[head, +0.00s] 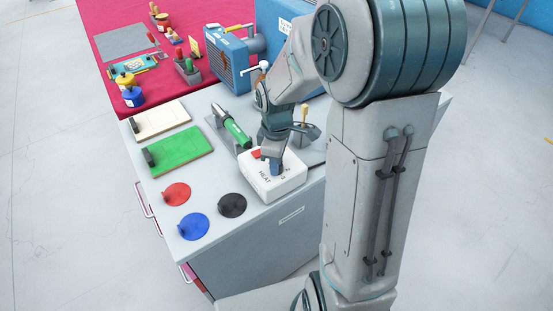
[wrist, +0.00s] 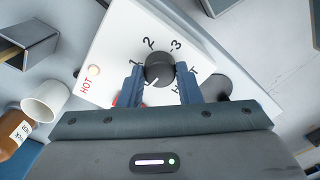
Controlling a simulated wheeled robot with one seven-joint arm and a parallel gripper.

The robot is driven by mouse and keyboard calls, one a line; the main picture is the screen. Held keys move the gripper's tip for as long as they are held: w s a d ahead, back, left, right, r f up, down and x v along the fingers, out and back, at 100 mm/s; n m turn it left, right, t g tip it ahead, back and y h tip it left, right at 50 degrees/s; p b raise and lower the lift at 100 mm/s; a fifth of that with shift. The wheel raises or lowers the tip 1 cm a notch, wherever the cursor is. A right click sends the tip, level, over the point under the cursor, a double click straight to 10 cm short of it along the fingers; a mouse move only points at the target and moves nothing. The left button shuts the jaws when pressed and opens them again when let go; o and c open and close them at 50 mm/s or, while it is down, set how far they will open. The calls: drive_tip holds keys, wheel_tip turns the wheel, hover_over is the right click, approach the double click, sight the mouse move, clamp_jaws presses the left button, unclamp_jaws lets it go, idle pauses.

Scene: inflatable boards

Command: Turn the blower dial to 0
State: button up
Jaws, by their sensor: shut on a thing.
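A white control box (head: 285,183) marked HEAT stands on the grey bench top. In the wrist view, its white face (wrist: 115,45) carries a round black dial (wrist: 159,67) with the numbers 1, 2 and 3 around it. The dial's white pointer mark points down and left, below the 1. Any 0 is hidden near my left finger. My gripper (wrist: 160,72) is shut on the dial, with one blue finger on each side. In the head view my gripper (head: 275,166) reaches down onto the box and hides the dial.
A HOT lamp (wrist: 94,70) and a partly hidden red part (wrist: 122,101) are on the box. Red (head: 176,194), blue (head: 194,226) and black (head: 232,205) discs lie left. A blue machine (head: 232,62) stands at the back.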

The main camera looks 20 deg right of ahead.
drive_tip(key=shift+n, duration=0.5)
drive_tip(key=o, duration=1)
wheel_tip(320, 180, up, 14)
drive_tip(key=shift+f, duration=0.1)
